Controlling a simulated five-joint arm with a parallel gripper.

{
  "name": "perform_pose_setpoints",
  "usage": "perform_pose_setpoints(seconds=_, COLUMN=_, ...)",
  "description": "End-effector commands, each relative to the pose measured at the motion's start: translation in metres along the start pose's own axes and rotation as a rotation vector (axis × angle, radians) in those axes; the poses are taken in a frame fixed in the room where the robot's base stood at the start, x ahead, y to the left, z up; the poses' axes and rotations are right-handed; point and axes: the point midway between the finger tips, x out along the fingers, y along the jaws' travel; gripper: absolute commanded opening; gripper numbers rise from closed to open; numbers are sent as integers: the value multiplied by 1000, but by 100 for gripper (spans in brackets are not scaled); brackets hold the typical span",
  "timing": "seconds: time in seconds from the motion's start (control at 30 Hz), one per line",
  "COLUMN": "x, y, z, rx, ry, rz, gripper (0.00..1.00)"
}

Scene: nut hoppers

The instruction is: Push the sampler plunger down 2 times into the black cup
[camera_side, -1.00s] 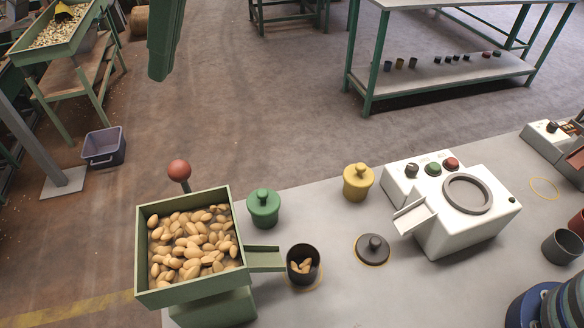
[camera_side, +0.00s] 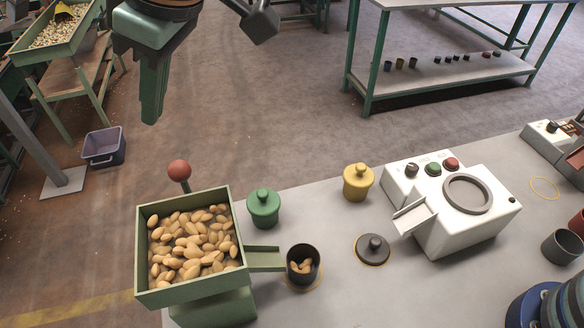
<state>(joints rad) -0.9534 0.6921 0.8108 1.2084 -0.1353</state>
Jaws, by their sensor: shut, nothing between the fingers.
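The sampler plunger has a red ball knob (camera_side: 179,170) on a dark rod, standing at the back of the green hopper (camera_side: 141,245). The hopper is full of nuts, and its chute (camera_side: 264,258) slopes right to the black cup (camera_side: 304,280). The black cup stands upright on the table inside a yellow ring, with a few nuts in it. My gripper (camera_side: 151,118) is green, shut and empty. It hangs pointing down, above and slightly left of the red knob in the picture, apart from it.
A green lidded pot (camera_side: 263,208) and a yellow lidded pot (camera_side: 358,182) stand right of the hopper. A dark lid (camera_side: 373,248) lies on the table. A white machine (camera_side: 465,230) with buttons stands at the right.

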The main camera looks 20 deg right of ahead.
Motion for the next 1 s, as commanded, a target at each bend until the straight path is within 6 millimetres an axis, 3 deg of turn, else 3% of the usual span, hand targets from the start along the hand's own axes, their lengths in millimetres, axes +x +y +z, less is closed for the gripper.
perform_pose_setpoints(seconds=0.17, x=36, y=-2, z=2, rx=0, ry=-3, rz=-2, gripper=0)
perform_pose_setpoints(seconds=0.53, x=55, y=-3, z=24, rx=0, ry=-1, rz=0, gripper=0)
perform_pose_setpoints(seconds=1.0, x=59, y=-4, z=28, rx=0, ry=0, rz=0, gripper=0)
